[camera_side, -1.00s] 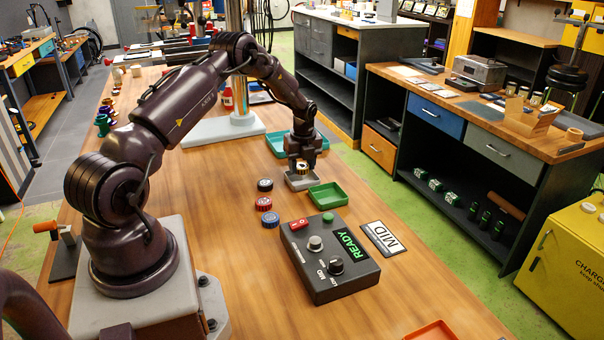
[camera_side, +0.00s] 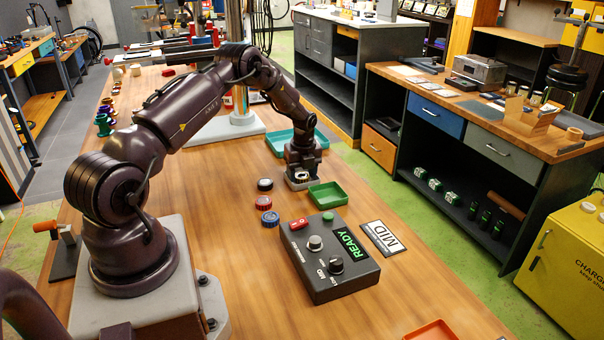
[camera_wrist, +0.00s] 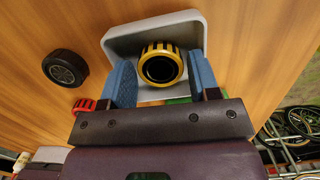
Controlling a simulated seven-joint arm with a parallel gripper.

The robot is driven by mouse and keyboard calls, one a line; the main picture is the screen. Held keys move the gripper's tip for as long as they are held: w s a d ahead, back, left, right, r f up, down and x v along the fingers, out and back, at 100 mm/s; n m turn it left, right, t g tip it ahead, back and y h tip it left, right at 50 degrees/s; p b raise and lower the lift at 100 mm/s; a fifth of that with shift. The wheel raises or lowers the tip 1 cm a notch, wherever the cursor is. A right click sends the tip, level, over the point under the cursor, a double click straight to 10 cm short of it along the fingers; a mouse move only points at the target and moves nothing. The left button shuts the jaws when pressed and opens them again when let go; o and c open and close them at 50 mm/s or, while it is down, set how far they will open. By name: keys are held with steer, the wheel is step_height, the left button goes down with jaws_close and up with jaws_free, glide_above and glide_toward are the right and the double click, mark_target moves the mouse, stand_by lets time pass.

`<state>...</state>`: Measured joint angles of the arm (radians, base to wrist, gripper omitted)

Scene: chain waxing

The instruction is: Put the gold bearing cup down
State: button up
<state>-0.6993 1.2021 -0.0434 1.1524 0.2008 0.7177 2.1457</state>
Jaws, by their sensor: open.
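The gold bearing cup (camera_wrist: 161,65), a yellow ring with black marks and a dark centre, sits in the grey tray (camera_wrist: 122,42) in the wrist view. My gripper (camera_wrist: 162,78) is open, with one blue finger on each side of the cup; a narrow gap shows at each side.
The green tray (camera_side: 328,195) is just right of the grey tray, and a teal tray (camera_side: 277,141) lies behind. Black (camera_side: 265,184), red (camera_side: 263,203) and blue (camera_side: 270,218) cups stand at left.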

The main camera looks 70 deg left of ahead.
mark_target(304, 177)
steer(key=d+r+n, duration=0.1)
steer(key=d+r, duration=0.2)
steer(key=r, duration=0.5)
steer(key=d+r+n+t, duration=0.1)
steer(key=d+r, duration=0.3)
steer(key=r, duration=0.3)
steer(key=d+r+n, duration=0.1)
steer(key=d+r, duration=0.2)
steer(key=r, duration=0.5)
steer(key=s+d+r+n+t, duration=0.2)
steer(key=s+d+r+n, duration=0.25)
steer(key=d+r, duration=0.55)
steer(key=s+d+n+t+h, duration=0.1)
steer(key=s+d+n+t, duration=0.1)
steer(key=s+d+n, duration=0.9)
steer(key=s+d+r, duration=0.1)
steer(key=s+d, duration=0.2)
steer(key=s, duration=0.2)
steer(key=shift+s+d+t, duration=0.3)
steer(key=shift+s+d, duration=0.05)
